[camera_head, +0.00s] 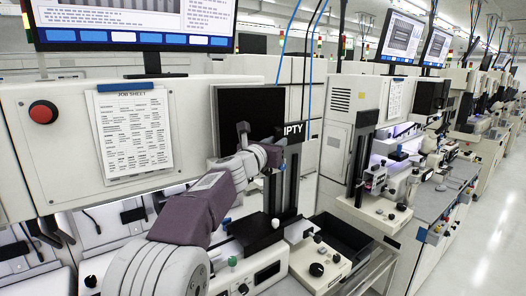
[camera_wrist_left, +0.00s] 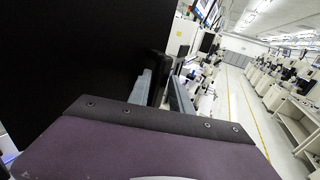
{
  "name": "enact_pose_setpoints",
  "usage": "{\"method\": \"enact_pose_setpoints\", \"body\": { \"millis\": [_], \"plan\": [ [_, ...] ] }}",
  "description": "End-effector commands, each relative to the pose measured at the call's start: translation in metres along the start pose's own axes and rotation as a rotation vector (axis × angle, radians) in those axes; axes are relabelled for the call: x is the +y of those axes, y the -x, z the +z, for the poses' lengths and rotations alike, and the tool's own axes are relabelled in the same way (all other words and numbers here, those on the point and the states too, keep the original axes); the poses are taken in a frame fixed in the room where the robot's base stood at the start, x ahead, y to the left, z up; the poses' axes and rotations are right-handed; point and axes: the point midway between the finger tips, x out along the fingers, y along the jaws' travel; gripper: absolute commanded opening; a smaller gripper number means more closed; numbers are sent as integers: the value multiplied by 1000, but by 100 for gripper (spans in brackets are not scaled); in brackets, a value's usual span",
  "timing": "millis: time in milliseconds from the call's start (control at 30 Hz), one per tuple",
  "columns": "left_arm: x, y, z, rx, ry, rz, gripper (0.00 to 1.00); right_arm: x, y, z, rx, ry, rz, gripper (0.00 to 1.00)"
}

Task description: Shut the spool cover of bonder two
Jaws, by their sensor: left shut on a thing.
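The spool cover (camera_head: 250,112) looks like the black square panel at the middle of the nearest bonder, standing upright behind my left wrist. In the left wrist view a large black surface (camera_wrist_left: 75,60) fills the left side, right beside the fingers. My left gripper (camera_head: 277,155) reaches up from the bottom and is shut at the right side of this panel, in front of a dark upright post. It also shows in the left wrist view (camera_wrist_left: 166,92). The wrist hides the exact place of the grip. My right gripper is not in view.
A monitor (camera_head: 120,22), a job sheet (camera_head: 133,132) and a red button (camera_head: 43,113) are on the nearest bonder's face. A black bin (camera_head: 345,238) stands lower right. The aisle floor (camera_head: 490,220) is clear.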

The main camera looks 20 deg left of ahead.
Motion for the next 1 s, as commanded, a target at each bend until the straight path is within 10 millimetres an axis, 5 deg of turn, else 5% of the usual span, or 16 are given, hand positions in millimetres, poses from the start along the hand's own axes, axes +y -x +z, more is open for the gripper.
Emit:
{"method": "enact_pose_setpoints", "body": {
  "millis": [400, 633, 667, 700, 1000],
  "plan": [
    [-2, -75, -1, 4, 7, 168, 0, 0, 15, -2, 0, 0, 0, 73],
    [2, -83, -3, 4, 8, 210, 0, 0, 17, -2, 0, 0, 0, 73],
    [2, -83, -2, 4, 8, 210, 28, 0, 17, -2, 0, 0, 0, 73],
    [1, -83, -2, 3, 7, 209, 39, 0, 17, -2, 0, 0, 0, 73],
    [3, -82, -2, 3, 5, 213, 42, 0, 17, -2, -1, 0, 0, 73]
  ]
}}
